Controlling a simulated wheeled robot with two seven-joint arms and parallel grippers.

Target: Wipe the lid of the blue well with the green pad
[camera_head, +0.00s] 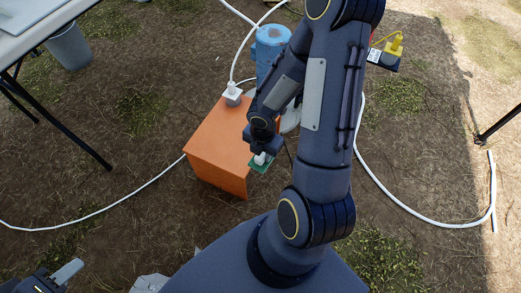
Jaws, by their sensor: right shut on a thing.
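The blue well (268,62) stands upright behind the orange box, with its lid (272,33) facing up; my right arm covers part of its right side. My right gripper (262,157) is shut on the green pad (260,167), at the right edge of the orange box in the picture and well short of the blue well. Only an edge of the pad shows below the fingers. I cannot tell whether it touches the box. My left gripper (66,275) is at the bottom left corner, partly cut off, away from the pad and well; its opening is unclear.
The orange box (213,145) bears a white fitting (232,96) with a white hose. A yellow device (394,45) sits on a dark box at the upper right. A table (28,22) and grey bucket (69,47) are upper left. White hoses cross the ground.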

